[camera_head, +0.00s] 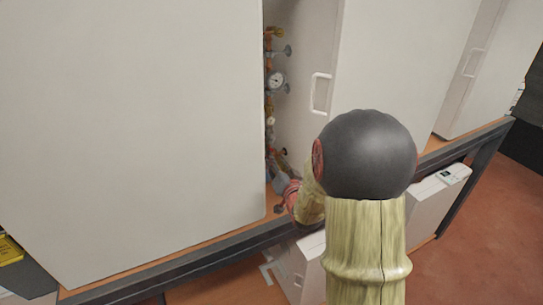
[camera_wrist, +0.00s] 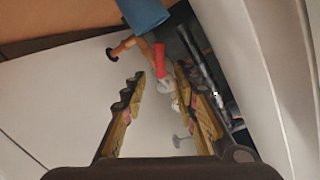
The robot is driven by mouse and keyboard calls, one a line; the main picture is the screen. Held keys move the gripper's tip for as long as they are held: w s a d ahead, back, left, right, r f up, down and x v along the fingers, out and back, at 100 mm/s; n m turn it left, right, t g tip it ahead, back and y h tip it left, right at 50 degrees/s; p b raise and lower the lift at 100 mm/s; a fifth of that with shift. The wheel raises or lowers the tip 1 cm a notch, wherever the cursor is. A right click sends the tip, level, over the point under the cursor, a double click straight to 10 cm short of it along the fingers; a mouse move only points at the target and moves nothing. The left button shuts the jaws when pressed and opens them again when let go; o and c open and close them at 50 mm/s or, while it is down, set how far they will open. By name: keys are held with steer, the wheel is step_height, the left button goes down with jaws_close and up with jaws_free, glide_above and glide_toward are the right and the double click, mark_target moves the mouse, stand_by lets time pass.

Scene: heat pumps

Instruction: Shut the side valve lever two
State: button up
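In the wrist view, my gripper (camera_wrist: 156,78) is open, with its two yellow and black fingers apart. A red lever-like piece (camera_wrist: 159,58) on the pipework shows just beyond and between the fingertips; I cannot tell whether it is side valve lever two. A dark round knob (camera_wrist: 112,54) on an orange pipe (camera_wrist: 127,44) lies up and left of it. In the head view, my arm reaches into the gap between two cabinets, and the gripper's fingers are hidden there. Pipework with valve handles (camera_head: 287,50) runs up inside this gap.
A large white cabinet panel (camera_head: 140,110) stands left of the gap, and a white panel with a handle (camera_head: 320,93) stands on its right. A round gauge (camera_head: 276,80) sits on the pipes. A blue piece (camera_wrist: 143,14) shows near the wrist view's top. The gap is narrow.

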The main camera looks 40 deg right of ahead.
steer(key=shift+v, duration=2.75)
